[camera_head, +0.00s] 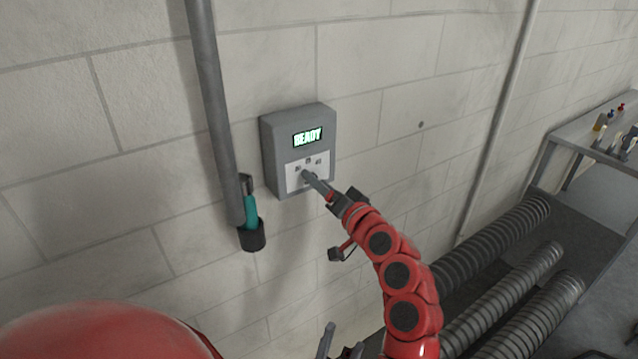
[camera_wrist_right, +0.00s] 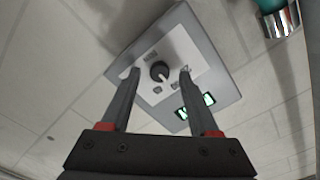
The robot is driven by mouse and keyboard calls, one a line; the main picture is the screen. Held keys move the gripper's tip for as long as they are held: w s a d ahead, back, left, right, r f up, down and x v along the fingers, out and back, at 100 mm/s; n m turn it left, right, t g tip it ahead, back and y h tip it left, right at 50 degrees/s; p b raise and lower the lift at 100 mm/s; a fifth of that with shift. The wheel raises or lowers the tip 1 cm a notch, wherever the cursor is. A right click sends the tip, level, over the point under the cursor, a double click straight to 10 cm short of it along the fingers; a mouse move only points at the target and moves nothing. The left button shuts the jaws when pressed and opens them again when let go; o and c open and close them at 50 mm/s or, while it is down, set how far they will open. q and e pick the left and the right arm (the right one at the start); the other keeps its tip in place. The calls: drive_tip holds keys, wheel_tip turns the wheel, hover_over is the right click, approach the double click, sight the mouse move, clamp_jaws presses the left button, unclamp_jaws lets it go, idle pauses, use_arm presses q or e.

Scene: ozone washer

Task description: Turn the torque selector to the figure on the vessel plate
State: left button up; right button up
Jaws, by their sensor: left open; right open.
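A grey control box (camera_head: 290,150) on the wall has a green display (camera_head: 308,137) reading READY and a white dial plate (camera_head: 322,174) with small marks. The round dark selector knob (camera_wrist_right: 160,71) shows at the middle of the plate in the right wrist view. My right gripper (camera_head: 309,178) is at the plate, open; in the right wrist view its fingers (camera_wrist_right: 159,76) stand either side of the knob, apparently with gaps. The knob's setting and figures are too small to read. My left gripper (camera_head: 340,345) is open and empty at the bottom edge. I cannot identify a vessel plate.
Ribbed hoses (camera_head: 500,240) lie at the lower right. A table (camera_head: 570,135) with bottles stands far right.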

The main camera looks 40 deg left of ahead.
drive_tip(key=b+v, duration=0.5)
drive_tip(key=v, duration=1.2)
drive_tip(key=shift+f, duration=0.1)
